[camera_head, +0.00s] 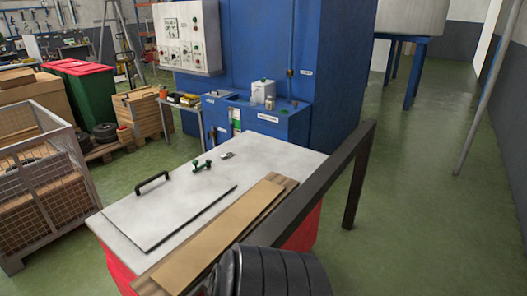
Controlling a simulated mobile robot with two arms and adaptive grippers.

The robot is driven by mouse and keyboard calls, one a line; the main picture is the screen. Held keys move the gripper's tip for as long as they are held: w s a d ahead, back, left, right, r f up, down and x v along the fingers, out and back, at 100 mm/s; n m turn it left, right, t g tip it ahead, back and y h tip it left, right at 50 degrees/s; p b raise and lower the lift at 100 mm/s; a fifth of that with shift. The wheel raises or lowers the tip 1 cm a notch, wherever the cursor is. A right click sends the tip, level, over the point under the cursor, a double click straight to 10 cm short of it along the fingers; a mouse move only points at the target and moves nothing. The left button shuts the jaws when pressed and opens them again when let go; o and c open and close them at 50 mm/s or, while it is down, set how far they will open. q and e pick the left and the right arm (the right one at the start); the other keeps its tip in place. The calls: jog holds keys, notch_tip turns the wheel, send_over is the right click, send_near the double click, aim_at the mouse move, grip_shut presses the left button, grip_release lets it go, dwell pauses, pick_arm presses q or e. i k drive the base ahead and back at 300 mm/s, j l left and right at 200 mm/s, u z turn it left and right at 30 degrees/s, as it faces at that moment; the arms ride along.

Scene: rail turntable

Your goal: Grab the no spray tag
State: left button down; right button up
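I cannot make out a no spray tag for certain. A small green and white label (236,118) shows on the front of the blue machine, too small to read. A small grey piece (227,156) and a dark green fitting (202,165) lie on the white-topped table in front of the machine; I cannot tell what the grey piece is. Neither of my grippers is in view.
The table (265,150) carries a flat panel with a black handle (152,182) and brown boards (225,230). A dark rail (310,190) runs along its right side. A mesh crate (40,180) stands left. Green floor (430,210) is clear at right.

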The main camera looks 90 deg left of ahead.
aim_at(229, 155)
jog(key=u, duration=3.1)
jog(key=i+l+u, duration=0.1)
jog(key=u, duration=0.5)
jog(key=i+l+u, duration=0.25)
jog(key=l, duration=0.4)
jog(key=l+u, duration=0.3)
jog(key=l, duration=0.4)
jog(key=i+l+u, duration=0.1)
jog(key=l+u, duration=0.15)
jog(key=l, duration=0.45)
